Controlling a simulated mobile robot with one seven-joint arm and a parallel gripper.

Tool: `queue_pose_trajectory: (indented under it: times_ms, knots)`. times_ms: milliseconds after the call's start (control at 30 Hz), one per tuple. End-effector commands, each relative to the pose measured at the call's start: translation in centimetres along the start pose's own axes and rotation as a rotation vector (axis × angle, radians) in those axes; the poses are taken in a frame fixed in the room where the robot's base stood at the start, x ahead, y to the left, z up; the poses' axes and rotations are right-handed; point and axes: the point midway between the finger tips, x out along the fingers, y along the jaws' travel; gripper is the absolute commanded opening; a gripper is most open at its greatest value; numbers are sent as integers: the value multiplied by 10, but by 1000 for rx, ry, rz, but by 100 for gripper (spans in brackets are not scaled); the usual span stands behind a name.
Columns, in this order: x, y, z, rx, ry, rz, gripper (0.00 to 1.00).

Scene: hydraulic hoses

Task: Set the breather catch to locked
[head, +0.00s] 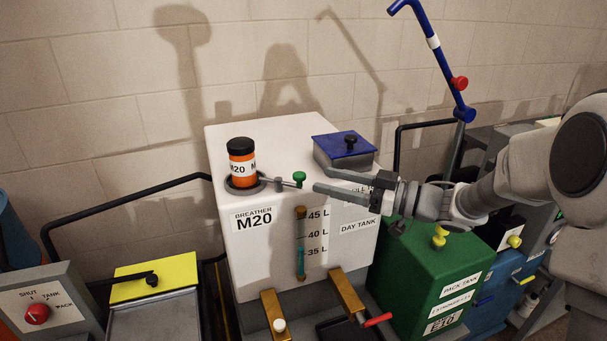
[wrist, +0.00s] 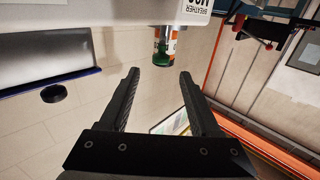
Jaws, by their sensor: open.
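The breather (head: 242,165) is an orange canister with a black cap, marked M20, upright in a dark collar on the white tank's top. The breather catch is a thin grey bar at its right with a green knob (head: 299,179) on the bar's end. I cannot tell from its look whether it is locked. My gripper (head: 321,181) is open and empty just right of the green knob, its fingers pointing left toward it. In the upside-down wrist view, the green knob (wrist: 159,50) shows beyond the fingertips, between them, with the orange breather (wrist: 172,46) behind it.
A grey box with a blue lid (head: 342,143) stands on the tank (head: 270,135) close behind my gripper. A level gauge (head: 300,245) and brass brackets are on the tank's front. A green tank (head: 425,270) stands at right below my arm. A blue pole (head: 440,60) rises behind.

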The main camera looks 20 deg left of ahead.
Motion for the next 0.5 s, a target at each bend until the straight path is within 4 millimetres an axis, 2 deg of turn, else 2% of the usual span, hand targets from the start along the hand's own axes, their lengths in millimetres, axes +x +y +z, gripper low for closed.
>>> queue_pose_trajectory:
  times_ms: [33,200,333,500]
  knots:
    - [-14,1,0,0,0,4,64]
    - [-47,0,0,0,1,3,64]
    - [-63,0,0,0,1,1,64]
    - [-71,0,0,0,0,-1,64]
